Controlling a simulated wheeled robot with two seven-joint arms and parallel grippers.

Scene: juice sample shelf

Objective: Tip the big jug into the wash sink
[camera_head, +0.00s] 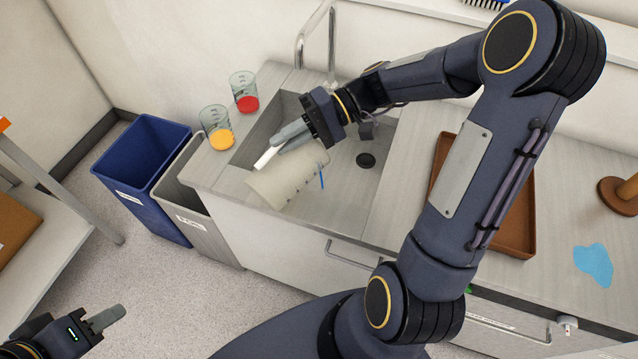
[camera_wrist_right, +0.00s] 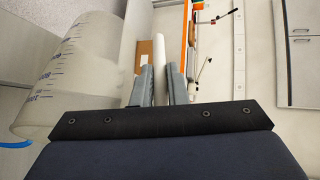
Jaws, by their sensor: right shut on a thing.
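The big jug (camera_head: 285,180) is a translucent beaker with measuring marks, tilted well over above the wash sink (camera_head: 345,182) and its front-left edge. My right gripper (camera_head: 285,140) is shut on its white handle. In the right wrist view the white handle (camera_wrist_right: 159,60) stands between the fingers and the jug (camera_wrist_right: 65,85) fills the left side, with blue marks. A thin blue piece shows by the jug. I cannot tell whether liquid is inside or flowing out. My left gripper (camera_head: 105,318) is low at the left, away from the sink; its jaw opening is unclear.
Beakers of red (camera_head: 247,103) and yellow (camera_head: 222,139) liquid stand on the sink's left ledge. A faucet (camera_head: 331,45) rises behind. Blue (camera_head: 150,165) and grey (camera_head: 190,195) bins stand left. A brown tray (camera_head: 515,225) and blue puddle (camera_head: 593,263) are on the right counter.

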